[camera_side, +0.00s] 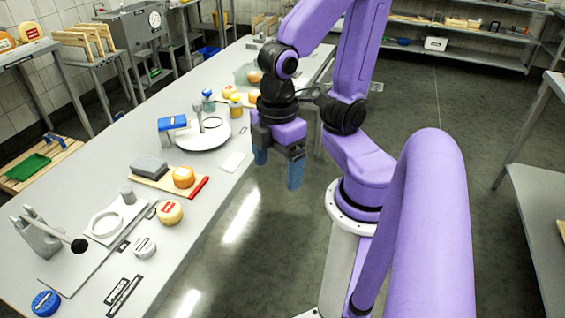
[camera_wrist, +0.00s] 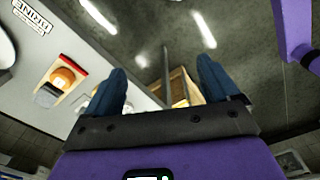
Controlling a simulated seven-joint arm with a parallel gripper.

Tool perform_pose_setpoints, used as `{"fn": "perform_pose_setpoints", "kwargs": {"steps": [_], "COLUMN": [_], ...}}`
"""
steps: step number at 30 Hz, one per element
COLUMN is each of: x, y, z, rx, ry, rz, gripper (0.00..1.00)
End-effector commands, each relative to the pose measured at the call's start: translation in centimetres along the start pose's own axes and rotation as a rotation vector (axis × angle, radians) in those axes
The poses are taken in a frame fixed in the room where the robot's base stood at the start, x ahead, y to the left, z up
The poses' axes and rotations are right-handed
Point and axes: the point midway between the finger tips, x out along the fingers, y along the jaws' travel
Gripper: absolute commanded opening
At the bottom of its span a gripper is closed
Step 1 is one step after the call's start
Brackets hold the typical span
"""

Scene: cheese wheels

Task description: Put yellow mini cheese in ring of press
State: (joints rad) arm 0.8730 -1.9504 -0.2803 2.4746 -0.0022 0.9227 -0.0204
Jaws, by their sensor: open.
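A small yellow cheese (camera_side: 170,212) with a red label lies on the table, right of the press. The press (camera_side: 38,238) is a grey block with a black-knobbed lever, at the table's near left. A white ring (camera_side: 104,224) lies on a pale plate beside it; no cheese shows inside the ring. My gripper (camera_side: 278,168) is open and empty, above the floor just off the table's right edge, apart from the cheese. In the wrist view its blue fingers (camera_wrist: 160,72) stand apart with nothing between them.
An orange cheese (camera_side: 183,177) and grey block sit on a red-ended board (camera_side: 195,188). A white mini cheese (camera_side: 145,247) and a blue round (camera_side: 45,303) lie nearer. A round scale (camera_side: 205,137) with a blue box stands behind. Jars and boards stand farther back.

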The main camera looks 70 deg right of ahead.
Motion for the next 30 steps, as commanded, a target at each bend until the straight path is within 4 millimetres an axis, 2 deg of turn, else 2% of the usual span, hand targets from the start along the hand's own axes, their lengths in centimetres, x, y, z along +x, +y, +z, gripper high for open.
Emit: {"fn": "perform_pose_setpoints", "kwargs": {"steps": [5,19,23,30], "x": [0.2,0.1,-0.1,-0.6], "y": [-0.6,-0.3,0.8,5.1], "z": [1.0,0.5,-1.2,-6.6], "rx": [0.003,-0.01,-0.071,-0.282], "ry": [0.007,0.005,0.002,-0.006], "rz": [-0.004,-0.003,-0.002,0.0], "gripper": [0.93,0.93,0.93,0.93]}}
